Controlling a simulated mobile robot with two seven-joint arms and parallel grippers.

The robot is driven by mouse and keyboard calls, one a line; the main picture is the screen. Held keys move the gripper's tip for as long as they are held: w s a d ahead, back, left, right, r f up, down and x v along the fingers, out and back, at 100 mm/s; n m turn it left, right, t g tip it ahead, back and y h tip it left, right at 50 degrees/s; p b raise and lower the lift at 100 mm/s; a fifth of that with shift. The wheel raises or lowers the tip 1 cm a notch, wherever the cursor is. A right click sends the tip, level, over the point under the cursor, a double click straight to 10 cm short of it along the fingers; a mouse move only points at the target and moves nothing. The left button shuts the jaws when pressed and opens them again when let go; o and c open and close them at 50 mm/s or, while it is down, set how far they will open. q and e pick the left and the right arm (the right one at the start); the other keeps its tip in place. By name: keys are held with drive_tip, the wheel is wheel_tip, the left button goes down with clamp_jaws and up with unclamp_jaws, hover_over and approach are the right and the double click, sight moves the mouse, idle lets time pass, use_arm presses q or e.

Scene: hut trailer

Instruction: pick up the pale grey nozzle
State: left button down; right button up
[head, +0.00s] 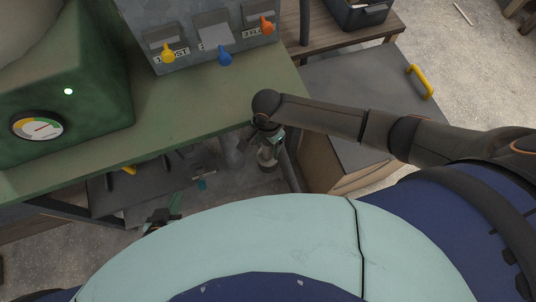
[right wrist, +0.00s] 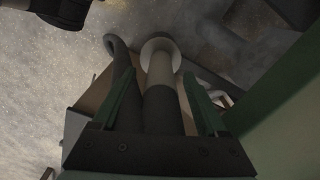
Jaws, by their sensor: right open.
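The pale grey nozzle (right wrist: 160,66) shows in the right wrist view as a light tube with a flared round end, joined to a dark hose (right wrist: 163,112). My right gripper (right wrist: 160,80) is open, with one green finger on each side of the nozzle and hose; I cannot tell whether either finger touches them. In the head view my right gripper (head: 271,142) is low beside the green bench edge, with a pale part of the nozzle (head: 267,157) just below it. My left gripper (head: 163,216) is partly hidden behind my body, and its jaws are unclear.
The green bench (head: 185,100) carries a green machine with a gauge (head: 38,128) and a grey box with coloured levers (head: 215,40). A dark-topped cabinet (head: 350,95) with a yellow handle stands right of the nozzle. A shelf (head: 150,185) lies under the bench.

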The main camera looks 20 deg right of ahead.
drive_tip(key=shift+f, duration=0.15)
clamp_jaws()
idle(0.5)
idle(0.4)
